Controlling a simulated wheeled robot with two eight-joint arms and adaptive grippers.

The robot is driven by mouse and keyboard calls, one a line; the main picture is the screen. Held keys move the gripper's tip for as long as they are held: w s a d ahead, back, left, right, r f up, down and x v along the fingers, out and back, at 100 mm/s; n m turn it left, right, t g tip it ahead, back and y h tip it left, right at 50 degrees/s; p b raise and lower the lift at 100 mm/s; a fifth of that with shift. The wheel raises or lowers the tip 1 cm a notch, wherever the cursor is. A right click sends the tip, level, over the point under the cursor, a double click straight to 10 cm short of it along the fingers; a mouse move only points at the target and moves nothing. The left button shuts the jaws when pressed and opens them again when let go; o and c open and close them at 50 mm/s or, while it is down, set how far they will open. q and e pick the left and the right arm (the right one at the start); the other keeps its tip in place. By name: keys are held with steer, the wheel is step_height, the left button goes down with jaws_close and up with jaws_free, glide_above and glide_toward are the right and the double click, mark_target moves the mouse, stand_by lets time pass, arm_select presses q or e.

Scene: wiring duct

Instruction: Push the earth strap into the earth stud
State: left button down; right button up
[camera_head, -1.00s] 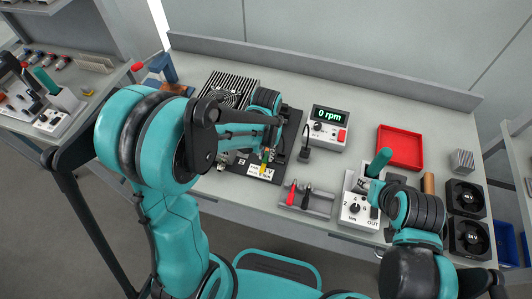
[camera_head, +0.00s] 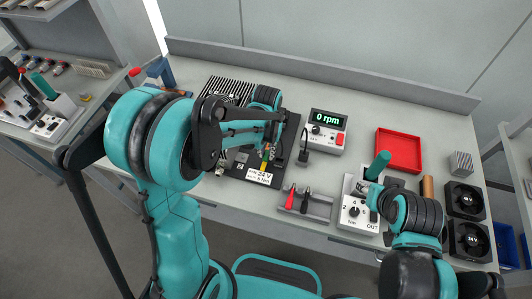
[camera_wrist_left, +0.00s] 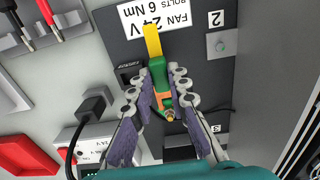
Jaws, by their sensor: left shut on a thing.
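The green and yellow earth strap (camera_wrist_left: 157,70) is held between the fingers of my left gripper (camera_wrist_left: 165,88), its yellow end toward the white FAN 24 V label. In the head view my left gripper (camera_head: 268,148) is over the black panel (camera_head: 236,168), and only a little of the strap (camera_head: 264,165) shows below it. An orange part and a small brass-coloured tip show between the fingers in the wrist view. I cannot tell which part is the earth stud. My right gripper is near the green-handled tool (camera_head: 376,164); its fingers are too small to read.
The 0 rpm meter (camera_head: 326,131) stands right of the panel, with a black plug (camera_head: 303,157) between. A grey holder (camera_head: 305,205) with red and black probes is at the front. A red tray (camera_head: 399,150) and two fans stand right. A finned block (camera_head: 229,87) is behind.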

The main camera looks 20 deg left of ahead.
arm_select(q)
steer(key=shift+w, duration=0.85)
steer(key=c, duration=1.4)
jaws_free()
steer(key=shift+o, duration=0.2)
step_height(320, 180, up, 12)
steer(key=s+a+t+b, duration=0.1)
steer(key=s+a+t, duration=0.1)
steer(key=s, duration=0.5)
steer(key=s+a+t+b, duration=0.1)
steer(key=s+a+t, duration=0.1)
steer(key=s+t, duration=0.3)
steer(key=shift+s+a+f+b, duration=0.3)
steer(key=shift+s+a+f, duration=0.1)
steer(key=shift+s, duration=0.85)
